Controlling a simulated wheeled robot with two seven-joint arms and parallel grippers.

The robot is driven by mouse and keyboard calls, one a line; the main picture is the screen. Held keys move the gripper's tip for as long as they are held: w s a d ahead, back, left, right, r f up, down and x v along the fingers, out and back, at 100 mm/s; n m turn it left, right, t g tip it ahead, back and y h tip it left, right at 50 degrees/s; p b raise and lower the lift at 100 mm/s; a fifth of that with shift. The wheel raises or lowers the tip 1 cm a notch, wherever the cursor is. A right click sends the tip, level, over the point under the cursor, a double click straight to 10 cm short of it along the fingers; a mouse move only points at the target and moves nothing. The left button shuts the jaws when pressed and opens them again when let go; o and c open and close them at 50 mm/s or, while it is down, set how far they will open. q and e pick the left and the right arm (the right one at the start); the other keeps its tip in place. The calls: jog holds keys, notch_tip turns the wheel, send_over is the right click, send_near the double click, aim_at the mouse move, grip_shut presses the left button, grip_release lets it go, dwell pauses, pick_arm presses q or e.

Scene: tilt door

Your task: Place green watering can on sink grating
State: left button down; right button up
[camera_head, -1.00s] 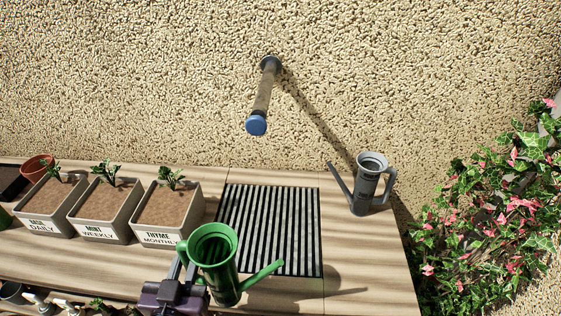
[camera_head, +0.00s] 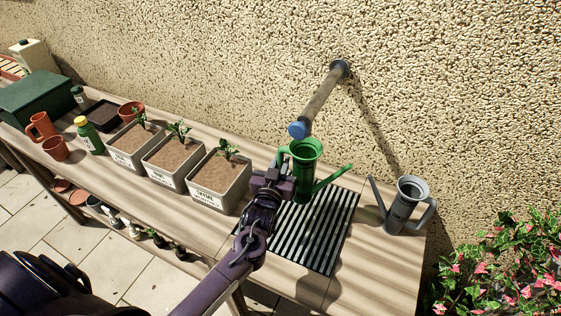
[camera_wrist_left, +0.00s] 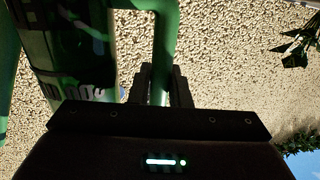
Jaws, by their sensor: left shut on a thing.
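The green watering can (camera_head: 306,172) is upright over the back part of the sink grating (camera_head: 318,232), its spout pointing right. My left gripper (camera_head: 278,178) is shut on its handle, at the can's left side. In the left wrist view the gripper fingers (camera_wrist_left: 160,85) close around the green handle, with the can's body (camera_wrist_left: 78,50) to the left. I cannot tell whether the can's base touches the grating. The blue-ended tap pipe (camera_head: 320,100) comes out of the wall just above and behind the can. My right gripper is not in view.
A grey watering can (camera_head: 407,206) stands right of the grating. Several labelled planters, such as the thyme box (camera_head: 220,181), stand to the left. A green bottle (camera_head: 88,136) and terracotta pots are farther left. Pink flowers (camera_head: 500,270) grow at the lower right. The grating's front part is clear.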

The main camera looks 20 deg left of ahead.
pick_arm(q)
jog(key=shift+d+r, duration=0.1)
notch_tip(320, 180, down, 4)
jog(key=b, duration=0.3)
jog(key=shift+f, duration=0.25)
jog(key=shift+f+b, duration=1.35)
jog(key=shift+f, duration=0.45)
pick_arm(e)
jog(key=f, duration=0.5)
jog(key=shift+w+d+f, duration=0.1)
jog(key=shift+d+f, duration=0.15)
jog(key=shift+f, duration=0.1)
pick_arm(q)
jog(key=shift+f, duration=0.25)
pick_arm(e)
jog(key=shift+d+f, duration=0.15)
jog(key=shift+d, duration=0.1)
pick_arm(q)
jog(key=c, duration=1.3)
grip_release()
jog(key=shift+f, duration=0.1)
jog(key=shift+s, duration=0.1)
